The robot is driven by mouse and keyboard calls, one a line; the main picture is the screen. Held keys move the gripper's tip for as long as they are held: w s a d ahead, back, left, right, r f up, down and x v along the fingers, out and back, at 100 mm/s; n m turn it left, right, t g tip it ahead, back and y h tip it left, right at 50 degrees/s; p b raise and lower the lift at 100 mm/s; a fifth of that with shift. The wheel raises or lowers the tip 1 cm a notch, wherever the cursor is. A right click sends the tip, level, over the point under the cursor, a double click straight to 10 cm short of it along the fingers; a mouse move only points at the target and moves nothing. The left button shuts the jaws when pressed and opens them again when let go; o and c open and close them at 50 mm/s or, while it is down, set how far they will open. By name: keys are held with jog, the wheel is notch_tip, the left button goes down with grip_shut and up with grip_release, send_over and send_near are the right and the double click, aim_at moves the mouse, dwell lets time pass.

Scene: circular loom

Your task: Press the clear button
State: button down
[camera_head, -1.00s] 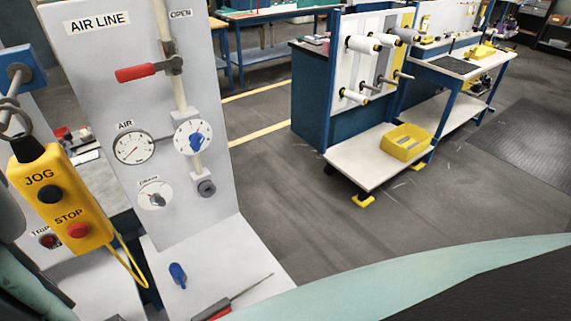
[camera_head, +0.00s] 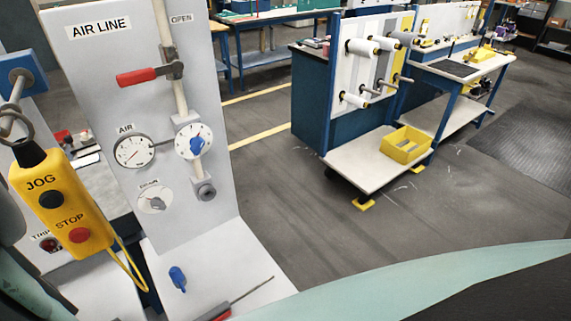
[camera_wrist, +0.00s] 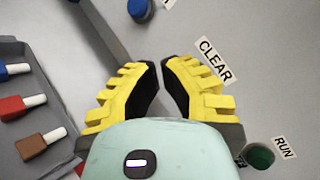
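A white CLEAR label (camera_wrist: 214,60) shows in the wrist view, just right of my right fingertip. No button shows beside the label; my right finger covers the area to its left. My gripper (camera_wrist: 161,64) has yellow stepped fingers with dark inner pads. Its tips nearly meet with nothing visible between them, and the fingers spread apart towards the base. They are over the grey panel; I cannot tell whether they touch it. My gripper is not visible in the head view.
In the wrist view, a blue button (camera_wrist: 140,9) is above and a green button (camera_wrist: 260,155) by the RUN label (camera_wrist: 284,148) at lower right. A grey tray (camera_wrist: 25,60) is left. The head view shows an air-line panel (camera_head: 100,60) and yellow JOG/STOP pendant (camera_head: 62,208).

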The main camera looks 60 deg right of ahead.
jog(key=shift+s+a, duration=0.3)
jog(key=shift+s, duration=0.5)
jog(key=shift+s+a, duration=0.25)
jog(key=shift+s, duration=0.55)
jog(key=shift+s+a, duration=0.3)
jog(key=shift+s, duration=0.5)
